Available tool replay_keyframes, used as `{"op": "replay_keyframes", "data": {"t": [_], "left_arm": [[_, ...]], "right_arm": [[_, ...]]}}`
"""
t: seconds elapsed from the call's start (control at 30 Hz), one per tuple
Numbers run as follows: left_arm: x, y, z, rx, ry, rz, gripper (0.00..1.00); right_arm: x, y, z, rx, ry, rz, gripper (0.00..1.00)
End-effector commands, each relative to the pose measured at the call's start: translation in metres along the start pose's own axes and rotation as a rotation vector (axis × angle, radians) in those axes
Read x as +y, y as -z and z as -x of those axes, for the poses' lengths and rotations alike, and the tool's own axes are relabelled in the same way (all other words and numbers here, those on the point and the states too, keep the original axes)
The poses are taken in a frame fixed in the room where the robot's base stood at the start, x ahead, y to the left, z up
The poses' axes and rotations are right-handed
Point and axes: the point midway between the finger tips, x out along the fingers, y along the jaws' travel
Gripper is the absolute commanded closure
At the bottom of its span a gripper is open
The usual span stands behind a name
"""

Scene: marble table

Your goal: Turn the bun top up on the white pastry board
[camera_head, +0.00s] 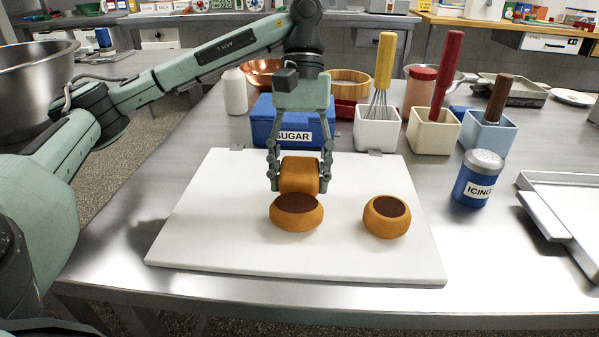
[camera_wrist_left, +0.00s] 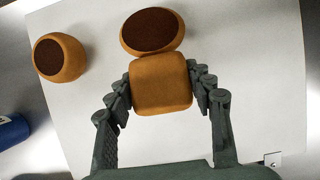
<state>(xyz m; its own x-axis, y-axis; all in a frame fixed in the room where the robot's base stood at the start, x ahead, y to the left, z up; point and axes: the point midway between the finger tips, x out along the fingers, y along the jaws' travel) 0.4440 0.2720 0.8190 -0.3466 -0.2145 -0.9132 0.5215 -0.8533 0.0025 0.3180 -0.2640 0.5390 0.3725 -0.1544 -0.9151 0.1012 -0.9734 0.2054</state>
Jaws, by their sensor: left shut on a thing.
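My left gripper (camera_head: 300,186) is shut on an orange-brown bun (camera_head: 301,173) over the white pastry board (camera_head: 200,225). The held bun shows a plain rounded side; no dark face of it is visible. In the left wrist view, the held bun (camera_wrist_left: 160,83) sits between the gripper's fingers (camera_wrist_left: 163,95). A second bun (camera_head: 297,222) lies just in front of it, dark face up, and seems close to or touching it. A third bun (camera_head: 386,228) stands apart to the right on the board, dark face up. My right gripper is not in view.
A blue sugar box (camera_head: 275,126) stands behind the board. Pots with a yellow-handled whisk (camera_head: 385,65) and red and brown handles stand back right. A blue icing shaker (camera_head: 478,180) and a metal tray (camera_head: 560,215) are at the right. The board's front is clear.

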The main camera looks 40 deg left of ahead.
Motion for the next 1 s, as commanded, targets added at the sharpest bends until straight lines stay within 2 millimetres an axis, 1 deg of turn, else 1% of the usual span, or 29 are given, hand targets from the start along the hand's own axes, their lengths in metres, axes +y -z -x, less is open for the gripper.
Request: {"op": "replay_keyframes", "data": {"t": [0.47, 0.5, 0.7, 1.0], "left_arm": [[0.0, 0.0037, -0.0085, 0.0, 0.0, 0.0, 1.0], [0.0, 0.0037, -0.0083, 0.0, 0.0, 0.0, 0.47], [0.0001, 0.0034, -0.0077, 0.0, 0.0, 0.0, 0.24], [0.0001, 0.0035, -0.0071, 0.0, 0.0, 0.0, 0.24]], "right_arm": [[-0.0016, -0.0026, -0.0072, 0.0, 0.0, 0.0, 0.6], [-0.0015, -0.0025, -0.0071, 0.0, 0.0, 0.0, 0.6], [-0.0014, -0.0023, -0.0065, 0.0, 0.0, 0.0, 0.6], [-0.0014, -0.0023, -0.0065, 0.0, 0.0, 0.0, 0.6]]}}
